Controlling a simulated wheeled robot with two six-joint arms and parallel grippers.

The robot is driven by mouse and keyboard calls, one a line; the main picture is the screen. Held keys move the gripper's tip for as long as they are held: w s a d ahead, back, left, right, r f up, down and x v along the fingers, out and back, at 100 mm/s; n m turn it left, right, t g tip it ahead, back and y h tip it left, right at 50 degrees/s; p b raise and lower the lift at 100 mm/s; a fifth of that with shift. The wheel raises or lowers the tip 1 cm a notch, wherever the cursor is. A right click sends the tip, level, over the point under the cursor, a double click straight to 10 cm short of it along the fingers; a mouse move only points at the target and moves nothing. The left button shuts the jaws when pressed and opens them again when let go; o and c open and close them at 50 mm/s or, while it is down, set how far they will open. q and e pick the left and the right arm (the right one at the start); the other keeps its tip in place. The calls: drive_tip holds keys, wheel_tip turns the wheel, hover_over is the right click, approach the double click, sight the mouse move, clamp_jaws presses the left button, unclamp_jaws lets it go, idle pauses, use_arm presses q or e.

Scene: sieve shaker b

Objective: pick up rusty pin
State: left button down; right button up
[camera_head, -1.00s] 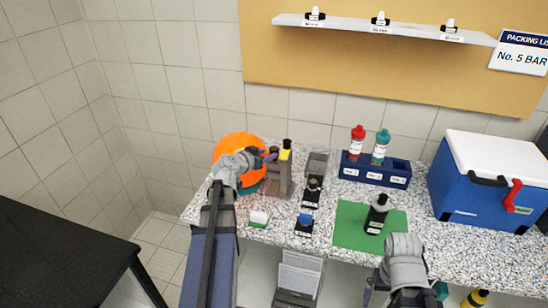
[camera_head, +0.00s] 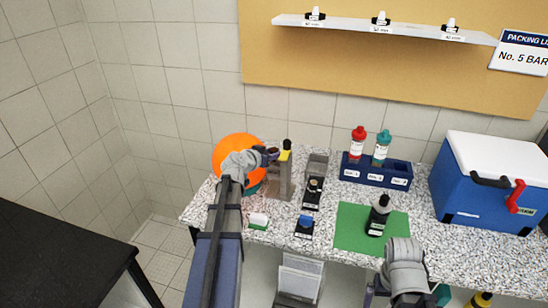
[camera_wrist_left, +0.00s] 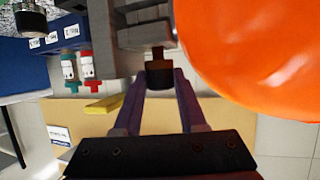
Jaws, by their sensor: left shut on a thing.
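The rusty pin (camera_wrist_left: 159,72) shows in the left wrist view as a dark knob with a reddish-brown neck, at the edge of a grey fixture (camera_wrist_left: 148,35). My left gripper (camera_wrist_left: 160,82) is shut on it, with one purple finger on each side. In the head view my left gripper (camera_head: 271,155) reaches the upper part of the grey-brown fixture (camera_head: 279,178), and its fingers largely hide the pin. Whether the pin is still seated in the fixture is not clear. My right arm is at the lower right, and its fingertips are not clearly visible.
A large orange ball (camera_head: 228,152) is close beside my left gripper.

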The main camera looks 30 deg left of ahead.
idle(0.4)
use_arm(q)
wheel_tip(320, 180, up, 10)
drive_tip(key=p, duration=1)
